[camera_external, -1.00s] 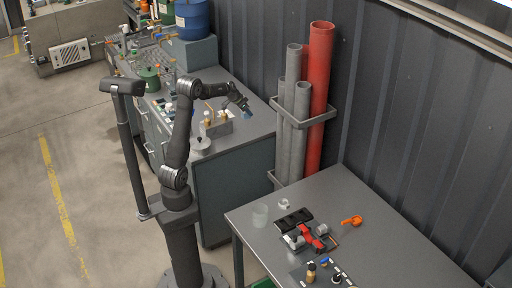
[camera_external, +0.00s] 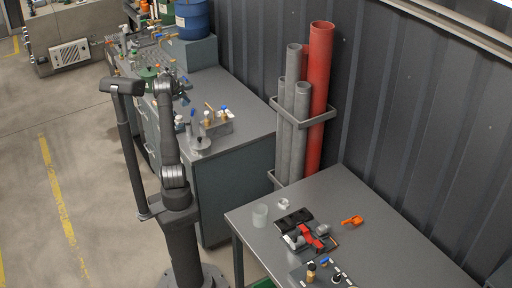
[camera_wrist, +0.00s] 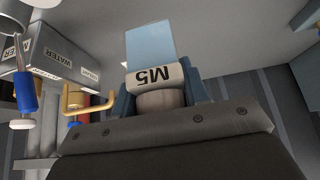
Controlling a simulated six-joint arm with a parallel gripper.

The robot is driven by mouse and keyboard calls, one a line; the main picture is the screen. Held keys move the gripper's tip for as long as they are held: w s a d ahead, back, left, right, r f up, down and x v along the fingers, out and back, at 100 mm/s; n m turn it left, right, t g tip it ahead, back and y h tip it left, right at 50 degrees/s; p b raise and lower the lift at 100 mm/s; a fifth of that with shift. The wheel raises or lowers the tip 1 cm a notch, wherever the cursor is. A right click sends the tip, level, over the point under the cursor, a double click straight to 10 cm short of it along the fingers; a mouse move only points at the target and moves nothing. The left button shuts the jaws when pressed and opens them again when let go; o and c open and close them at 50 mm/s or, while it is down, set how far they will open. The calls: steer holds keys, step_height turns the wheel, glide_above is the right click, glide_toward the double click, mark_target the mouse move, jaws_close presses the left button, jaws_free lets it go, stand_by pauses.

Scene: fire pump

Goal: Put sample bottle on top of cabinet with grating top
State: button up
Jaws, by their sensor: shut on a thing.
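The sample bottle (camera_wrist: 150,45) shows in the wrist view as a pale blue body with a white band marked M5. My gripper (camera_wrist: 162,97) is shut on its narrower grey end, with a finger on each side. In the external view my gripper (camera_external: 184,84) is folded back over the grey workbench (camera_external: 245,95), beside the upper arm. The bottle is too small there to make out clearly. A cabinet with a grating top cannot be picked out with certainty; a low grey cabinet (camera_external: 72,52) with a vented front stands at upper left.
Grey and red pipes (camera_external: 320,90) stand by the wall. A second table (camera_external: 390,245) holds loose parts. The wrist view shows a WATER-labelled box (camera_wrist: 55,60).

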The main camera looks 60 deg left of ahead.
steer(key=f, duration=0.4)
steer(key=s+f, duration=0.1)
steer(key=f, duration=0.1)
steer(key=shift+s+a+f, duration=0.1)
steer(key=shift+a+f, duration=0.15)
steer(key=shift+f, duration=2.05)
steer(key=shift+f, duration=0.15)
steer(key=o, duration=1.1)
steer(key=shift+o, duration=0.2)
steer(key=shift+r, duration=0.2)
steer(key=v, duration=1.2)
steer(key=shift+a+f, duration=0.1)
steer(key=shift+f, duration=0.05)
